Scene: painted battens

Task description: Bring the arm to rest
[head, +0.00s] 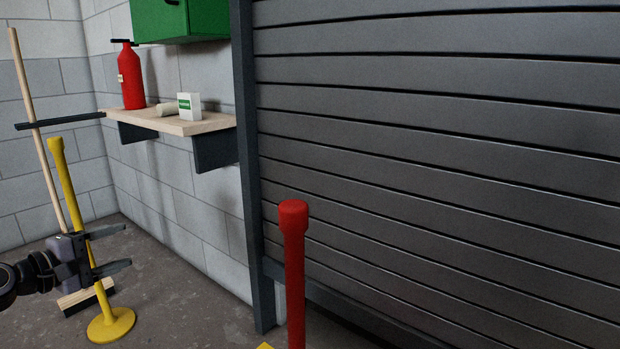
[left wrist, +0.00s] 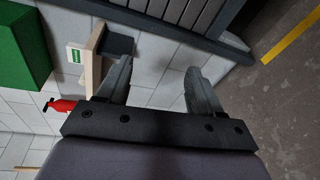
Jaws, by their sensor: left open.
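My left gripper (head: 112,250) is at the lower left of the head view, its two dark fingers spread apart and pointing right. It looks empty. A red post (head: 293,260) stands at the bottom centre. My right gripper is not in view.
A wooden shelf (head: 215,123) holds a red extinguisher (head: 131,80), a pale roll (head: 168,109) and a white-green box (head: 189,106). A green cabinet (head: 200,20) hangs above. A broom (head: 45,165) leans at the left. A grey slatted shutter (head: 430,130) fills the right.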

